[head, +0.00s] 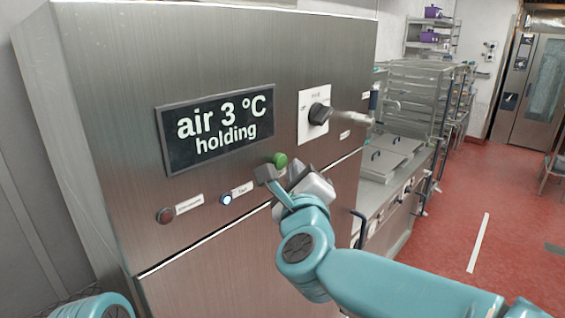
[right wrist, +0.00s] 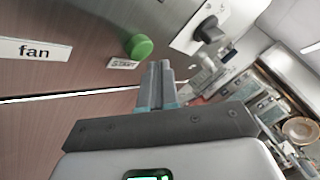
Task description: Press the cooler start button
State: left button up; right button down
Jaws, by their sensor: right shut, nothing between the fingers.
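The green button (head: 280,160) sticks out of the brushed steel cooler front (head: 215,60), below the display (head: 215,128), which reads "air 3 °C holding". In the right wrist view the green button (right wrist: 138,46) has a label reading "START" (right wrist: 123,64) beside it. My right gripper (head: 268,174) is shut and empty, close to the panel just below the green button. Its closed fingertips (right wrist: 158,68) appear below and right of the button in the wrist view. I cannot tell whether they touch the panel; no contact with the button shows. My left gripper is not in view.
A blue-lit button (head: 226,199) with a label reading "fan" (right wrist: 33,51) and a dark red button (head: 165,215) lie to the left. A black knob (head: 320,113) on a white plate is at upper right. Steel counters (head: 385,160) and racks stand beyond; red floor is open at right.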

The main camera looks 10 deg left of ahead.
jog(key=shift+w+a, duration=0.1)
jog(key=shift+w+a, duration=0.2)
jog(key=shift+a, duration=0.05)
jog(key=shift+w+a, duration=0.25)
jog(key=shift+a, duration=0.1)
dwell(0.9)
dwell(0.3)
jog(key=shift+s+d+b, duration=0.55)
jog(key=shift+d+b, duration=0.1)
jog(key=shift+d, duration=0.05)
